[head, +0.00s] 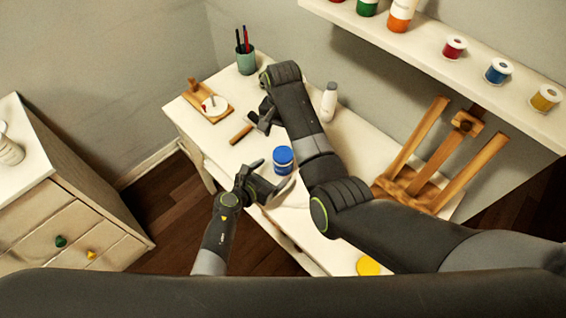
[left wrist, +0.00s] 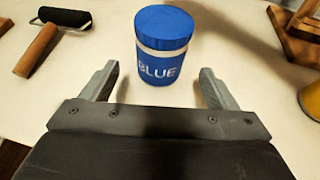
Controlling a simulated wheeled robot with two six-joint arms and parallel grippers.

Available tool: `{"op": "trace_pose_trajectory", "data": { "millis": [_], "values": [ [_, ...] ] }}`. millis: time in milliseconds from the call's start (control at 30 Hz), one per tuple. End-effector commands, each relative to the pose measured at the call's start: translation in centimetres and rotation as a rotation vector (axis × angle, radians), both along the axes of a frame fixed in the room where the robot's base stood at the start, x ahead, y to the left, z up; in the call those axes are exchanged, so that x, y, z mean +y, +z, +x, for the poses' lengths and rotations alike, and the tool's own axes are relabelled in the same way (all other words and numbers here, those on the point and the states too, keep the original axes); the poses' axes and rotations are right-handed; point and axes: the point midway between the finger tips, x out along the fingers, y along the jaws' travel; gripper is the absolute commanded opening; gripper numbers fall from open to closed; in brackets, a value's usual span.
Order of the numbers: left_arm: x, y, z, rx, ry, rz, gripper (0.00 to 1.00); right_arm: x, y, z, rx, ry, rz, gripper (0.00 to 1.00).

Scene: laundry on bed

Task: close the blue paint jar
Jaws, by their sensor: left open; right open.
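The blue paint jar (head: 283,163) stands upright on the white table. In the left wrist view the jar (left wrist: 158,66) shows its BLUE label, and a blue lid (left wrist: 164,27) rests level on top, with a pale band below it. I cannot tell whether the lid is tight. My left gripper (head: 268,175) is open beside the jar; in the left wrist view its fingers (left wrist: 158,78) point toward the jar on either side, with gaps to both. My right gripper (head: 259,122) is open and empty, beyond the jar near the roller.
A roller with a wooden handle (head: 241,133) lies left of the jar. A wooden board (head: 190,96), a brush cup (head: 246,62), a white bottle (head: 329,101) and a wooden easel (head: 415,190) stand around. A yellow-topped jar (head: 368,265) is near the front. A shelf (head: 430,62) holds several paints.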

Motion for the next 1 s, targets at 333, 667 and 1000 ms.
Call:
{"op": "trace_pose_trajectory", "data": {
  "millis": [333, 667, 1000],
  "values": [
    [-2.2, -1.5, 3.0, -0.001, -0.002, 0.0, 0.81, 0.0, 0.0, 0.0, 0.0, 0.0, 0.0, 0.73],
    [-3.2, -2.2, 4.4, -0.001, 0.0, 0.001, 0.81, 0.0, 0.0, 0.0, 0.0, 0.0, 0.0, 0.73],
    [-3.3, -2.3, 4.5, 0.0, 0.0, 0.001, 0.81, 0.0, 0.0, 0.0, 0.0, 0.0, 0.0, 0.73]
  ]
}}
